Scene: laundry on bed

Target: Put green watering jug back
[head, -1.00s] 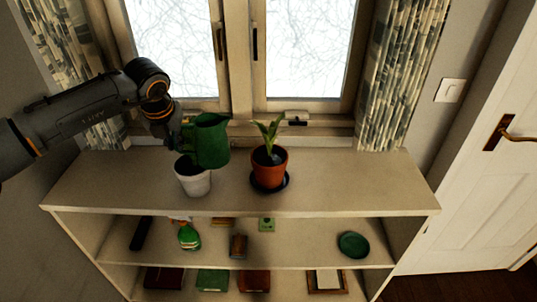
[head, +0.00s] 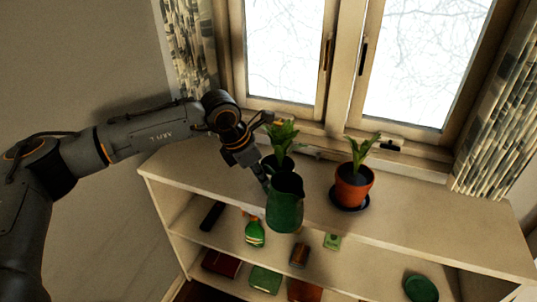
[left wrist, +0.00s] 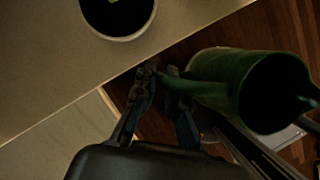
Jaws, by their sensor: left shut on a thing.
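The green watering jug (head: 285,207) hangs upright in front of the shelf unit's top edge in the head view. My left gripper (head: 266,184) is shut on its handle side. In the left wrist view, my left gripper (left wrist: 166,88) holds the green jug (left wrist: 215,75), whose dark open mouth faces the camera, with the wooden floor below it. The jug is clear of the top board there. My right gripper is not in view.
A leafy plant (head: 284,136) stands behind the jug, its pot partly hidden. An orange pot (head: 353,187) with a plant stands to the right on a dark saucer. The top board (head: 435,215) is bare farther right.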

